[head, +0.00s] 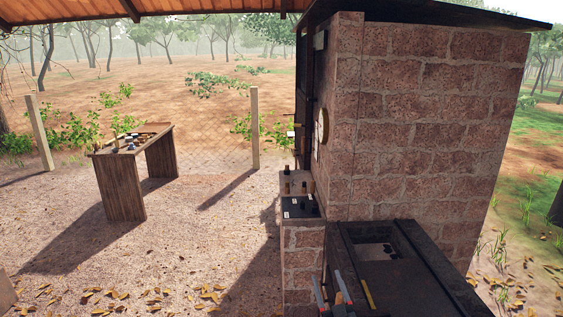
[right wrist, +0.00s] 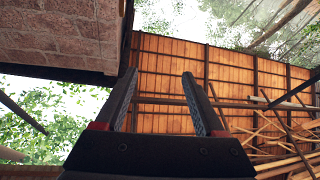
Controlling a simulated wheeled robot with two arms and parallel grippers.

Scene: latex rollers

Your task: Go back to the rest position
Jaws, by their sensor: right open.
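My right gripper (head: 328,275) shows at the bottom of the head view, in front of the dark top of the brick structure. Its two fingers are apart. In the right wrist view the same gripper (right wrist: 160,75) points up at the roof, open, with nothing between its fingers. My left gripper is in neither view.
A tall brick structure (head: 425,120) stands close on the right, with a dark slab (head: 390,275) in front of it. A low brick ledge (head: 303,240) carries small items. A wooden table (head: 125,185) with small objects stands at the left. The ground between is clear.

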